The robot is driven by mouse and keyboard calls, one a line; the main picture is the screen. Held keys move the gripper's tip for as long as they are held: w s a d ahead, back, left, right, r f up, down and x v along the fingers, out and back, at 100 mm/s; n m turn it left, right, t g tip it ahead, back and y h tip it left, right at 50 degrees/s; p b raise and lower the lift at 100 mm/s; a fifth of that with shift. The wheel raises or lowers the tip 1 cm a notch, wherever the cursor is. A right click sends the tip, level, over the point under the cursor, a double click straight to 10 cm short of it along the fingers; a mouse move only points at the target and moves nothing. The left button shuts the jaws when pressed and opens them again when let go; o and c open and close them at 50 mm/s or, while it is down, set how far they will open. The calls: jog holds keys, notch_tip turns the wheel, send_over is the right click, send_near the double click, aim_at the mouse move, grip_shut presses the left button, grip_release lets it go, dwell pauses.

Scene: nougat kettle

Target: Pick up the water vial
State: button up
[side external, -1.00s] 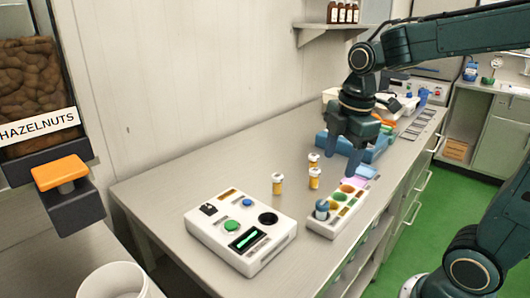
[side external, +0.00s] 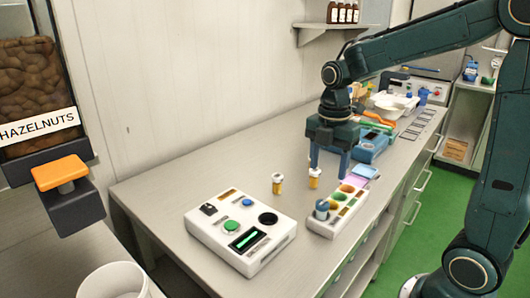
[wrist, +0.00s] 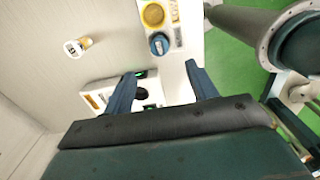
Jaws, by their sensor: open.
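A small blue-capped vial (side external: 321,209) stands upright in the near end of a white rack (side external: 325,229) with coloured wells. I take it as the water vial, though no label is readable. It also shows in the wrist view (wrist: 159,43). Orange vials with white caps stand on the bench, one left (side external: 278,184) and one near my fingers (side external: 314,179); one shows in the wrist view (wrist: 77,47). My gripper (side external: 330,168) is open and empty, pointing down above the bench, behind the rack and apart from the blue-capped vial. A third orange vial is hidden behind it.
A white device (side external: 240,232) with green and blue buttons and a dark round hole stands left of the rack. Blue trays (side external: 372,146) and a white tub (side external: 392,105) lie farther back. The wall bounds the bench's left side.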

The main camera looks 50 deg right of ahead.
aim_at(323, 203)
jog(key=shift+f, duration=3.45)
jog(key=shift+f, duration=0.15)
jog(key=shift+f, duration=2.45)
jog(key=c, duration=1.1)
